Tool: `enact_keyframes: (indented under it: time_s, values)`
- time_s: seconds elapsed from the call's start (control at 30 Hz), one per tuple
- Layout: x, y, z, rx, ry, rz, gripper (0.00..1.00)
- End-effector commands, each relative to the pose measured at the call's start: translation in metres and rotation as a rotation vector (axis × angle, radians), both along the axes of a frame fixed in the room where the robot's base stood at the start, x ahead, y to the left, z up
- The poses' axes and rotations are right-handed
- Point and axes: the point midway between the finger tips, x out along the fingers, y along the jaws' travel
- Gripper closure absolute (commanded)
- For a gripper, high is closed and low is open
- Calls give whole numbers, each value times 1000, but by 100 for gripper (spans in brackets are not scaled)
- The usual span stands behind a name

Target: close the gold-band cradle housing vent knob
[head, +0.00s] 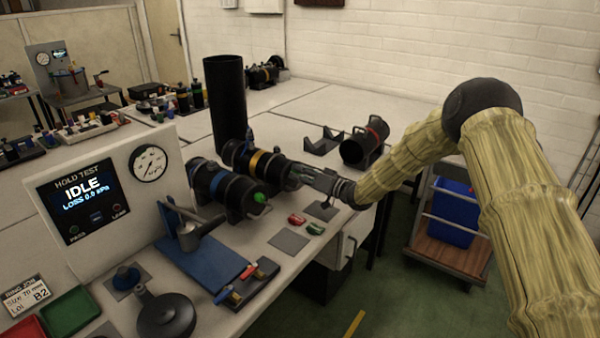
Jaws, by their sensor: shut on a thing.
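The gold-band housing (251,161) is a black cylinder lying in a cradle in the middle of the bench, its near end facing right. My gripper (296,172) is at that near end, shut on what appears to be its vent knob. The fingers hide the knob, so its turn position cannot be seen. A blue-band housing (211,183) lies just in front and to the left, with a green knob (259,197) on its end.
A red-band cylinder (365,144) lies to the right, past my gripper. A tall black tube (226,98) stands behind. The hold test panel (97,205) reads IDLE. Red (297,219) and green (315,228) small parts lie below my gripper near the bench edge.

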Motion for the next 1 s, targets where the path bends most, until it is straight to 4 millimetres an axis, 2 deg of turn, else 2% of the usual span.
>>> enact_keyframes:
  time_s: [0.4,0.97,1.0]
  values:
    - [1,-1,1,116,160,-2,100]
    - [1,-1,0,133,184,-2,100]
    - [1,-1,0,133,184,-2,75]
